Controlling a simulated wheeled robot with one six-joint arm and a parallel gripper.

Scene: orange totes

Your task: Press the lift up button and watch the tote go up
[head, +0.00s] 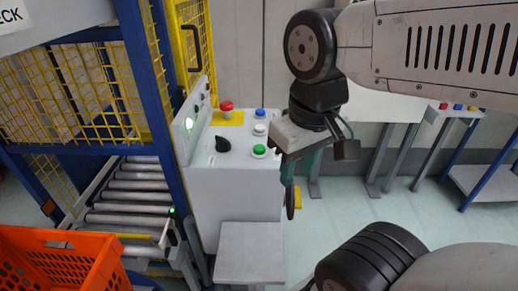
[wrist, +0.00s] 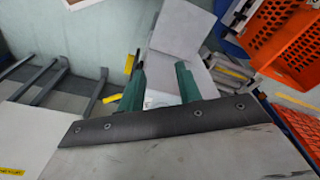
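A grey control console (head: 235,190) stands left of my gripper in the head view. Its top has a red mushroom button (head: 226,106) on a yellow plate, a black knob (head: 222,144), and blue (head: 260,112), white (head: 260,129) and green (head: 259,150) buttons. I cannot read which is lift up. My gripper (head: 290,195) hangs downward just right of the console, apart from the buttons. In the wrist view its green fingers (wrist: 160,85) are spread with nothing held between them. An orange tote (head: 70,262) is at lower left; orange tote walls also show in the wrist view (wrist: 287,40).
A roller conveyor (head: 125,190) runs inside a blue frame with yellow mesh (head: 95,85) left of the console. A grey box-like surface (head: 250,245) stands in front of the console. Another button panel (head: 455,112) stands at far right. Floor right of the console is open.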

